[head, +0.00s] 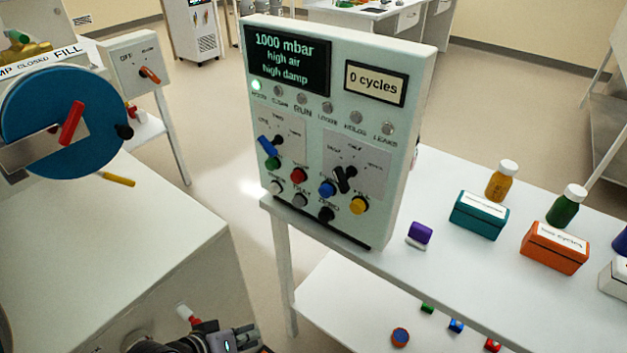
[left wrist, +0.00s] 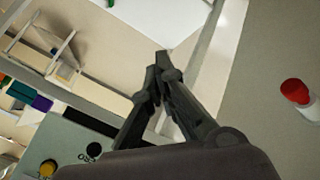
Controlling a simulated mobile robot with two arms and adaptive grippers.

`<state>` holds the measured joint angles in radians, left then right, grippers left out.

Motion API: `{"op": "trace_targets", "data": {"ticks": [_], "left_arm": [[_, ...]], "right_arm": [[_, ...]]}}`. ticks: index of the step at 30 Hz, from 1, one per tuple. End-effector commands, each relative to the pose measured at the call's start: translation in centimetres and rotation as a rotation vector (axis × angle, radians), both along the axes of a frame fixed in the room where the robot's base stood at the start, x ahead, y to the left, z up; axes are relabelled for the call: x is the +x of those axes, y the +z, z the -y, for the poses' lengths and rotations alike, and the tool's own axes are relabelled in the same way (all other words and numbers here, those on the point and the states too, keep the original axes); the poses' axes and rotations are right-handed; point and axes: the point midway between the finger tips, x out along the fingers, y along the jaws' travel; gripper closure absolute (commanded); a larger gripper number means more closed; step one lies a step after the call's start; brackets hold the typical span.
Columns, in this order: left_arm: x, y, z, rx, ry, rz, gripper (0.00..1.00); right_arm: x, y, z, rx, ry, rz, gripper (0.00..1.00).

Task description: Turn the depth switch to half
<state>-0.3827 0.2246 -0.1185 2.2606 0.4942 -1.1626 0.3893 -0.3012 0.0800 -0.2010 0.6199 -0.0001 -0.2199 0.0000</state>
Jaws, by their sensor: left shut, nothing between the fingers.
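The upright pale green control panel (head: 318,222) stands at the edge of a white table. Its right-hand plate holds a rotary switch with a black knob (head: 345,179), apparently the depth switch; its small labels are too blurred to read surely, and the knob sits tilted. The left-hand plate has another rotary switch with a blue handle (head: 267,147). My left gripper (head: 232,338) is low in the head view, below and left of the panel, apart from it. In the left wrist view its fingers (left wrist: 160,65) are closed together and empty. My right gripper is not in view.
Push buttons line the panel's lower part, including a yellow button (head: 359,205). The display (head: 287,60) reads 1000 mbar, high air, high damp. A big blue disc (head: 95,100) stands at left. Boxes, including a teal box (head: 479,214), and bottles occupy the table right of the panel.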

Motion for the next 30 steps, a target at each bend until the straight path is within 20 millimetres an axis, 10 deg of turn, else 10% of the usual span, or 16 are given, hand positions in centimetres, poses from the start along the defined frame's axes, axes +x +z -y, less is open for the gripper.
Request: {"op": "trace_targets", "data": {"ticks": [6, 13, 20, 30], "left_arm": [[5.7, 11.5, 3.9, -0.602, 0.133, 0.029, 1.00], [10.1, 21.9, 3.3, -1.197, 0.252, -0.123, 1.00], [11.6, 25.1, 2.6, -1.387, 0.288, -0.204, 1.00], [15.5, 26.0, 7.0, -1.389, 0.287, -0.206, 1.00]], "right_arm": [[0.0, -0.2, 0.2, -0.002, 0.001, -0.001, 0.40], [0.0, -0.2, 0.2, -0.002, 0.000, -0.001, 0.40], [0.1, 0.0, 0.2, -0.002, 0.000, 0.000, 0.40], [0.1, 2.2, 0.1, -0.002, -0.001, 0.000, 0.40]]}}
